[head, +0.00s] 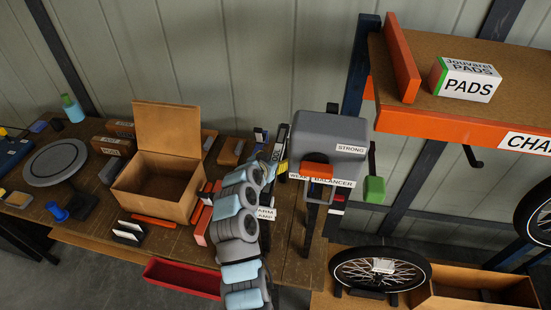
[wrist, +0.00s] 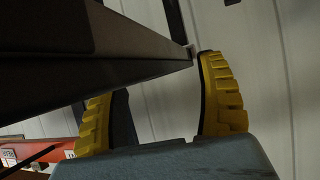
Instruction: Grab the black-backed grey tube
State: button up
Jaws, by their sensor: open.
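My gripper (head: 280,167) is at the end of my raised arm, beside the left side of the grey balancer in the head view. In the wrist view its two yellow ribbed fingers stand apart, so my gripper (wrist: 157,80) is open. A long dark body (wrist: 110,65) with black and dark grey faces slants in from the upper left, partly covering the left finger. Its narrow end lies near the right fingertip. I cannot tell whether it is the black-backed grey tube, nor whether a finger touches it. I cannot make out the tube for certain in the head view.
The grey balancer (head: 328,128) stands close to the right of my gripper, with a green handle (head: 374,190). An open cardboard box (head: 157,185) and small goods crowd the bench to the left. An orange-edged shelf (head: 455,122) and a wheel (head: 381,270) are to the right.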

jog(key=shift+w+d+f, duration=0.25)
jog(key=shift+w, duration=0.35)
jog(key=shift+w+d+f, duration=0.15)
jog(key=shift+w+f, duration=0.15)
jog(key=shift+f, duration=0.05)
jog(key=shift+c, duration=0.4)
grip_shut()
